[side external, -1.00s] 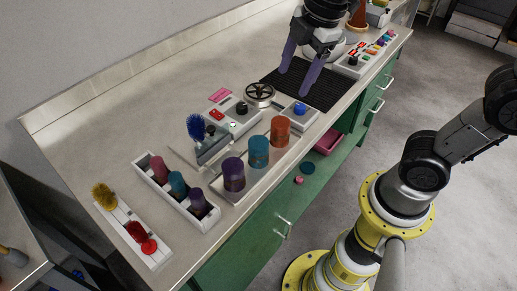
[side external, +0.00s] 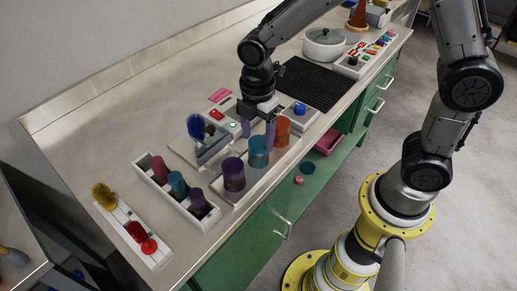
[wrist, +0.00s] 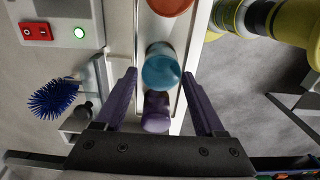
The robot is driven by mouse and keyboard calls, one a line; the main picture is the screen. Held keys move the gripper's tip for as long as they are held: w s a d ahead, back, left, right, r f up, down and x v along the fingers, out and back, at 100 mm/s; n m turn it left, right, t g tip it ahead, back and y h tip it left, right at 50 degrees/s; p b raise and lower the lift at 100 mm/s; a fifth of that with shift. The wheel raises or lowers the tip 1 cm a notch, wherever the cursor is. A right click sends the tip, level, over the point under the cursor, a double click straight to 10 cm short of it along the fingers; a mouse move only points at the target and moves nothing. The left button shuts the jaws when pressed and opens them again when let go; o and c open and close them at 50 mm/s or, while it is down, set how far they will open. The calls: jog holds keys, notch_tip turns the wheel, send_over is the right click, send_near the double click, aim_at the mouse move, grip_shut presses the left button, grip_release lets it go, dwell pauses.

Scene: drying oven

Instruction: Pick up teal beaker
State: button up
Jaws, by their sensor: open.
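The teal beaker (side external: 258,152) stands upright on a pale tray (side external: 240,196), between a purple beaker (side external: 233,176) and an orange beaker (side external: 282,130). My gripper (side external: 258,139) is open and points down just behind the teal beaker in the side view. In the wrist view the teal beaker (wrist: 161,68) shows between the tips of my open gripper (wrist: 160,74), with a gap on each side. The purple beaker (wrist: 156,112) also shows between the fingers, and the orange beaker (wrist: 170,5) is at the top edge. I cannot tell the fingertips' height against the teal beaker.
A white rack (side external: 208,222) with several coloured cylinders stands at left. A blue brush (side external: 195,127) stands close left of my gripper, near a control box with a red switch (side external: 210,129). The bench front edge is close to the beakers. A dark ribbed mat (side external: 318,84) lies clear at right.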

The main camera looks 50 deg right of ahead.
aim_at(259, 143)
jog(key=shift+d+f, duration=0.1)
jog(key=shift+f, duration=2.8)
jog(key=c, duration=1)
jog(key=shift+r, duration=0.1)
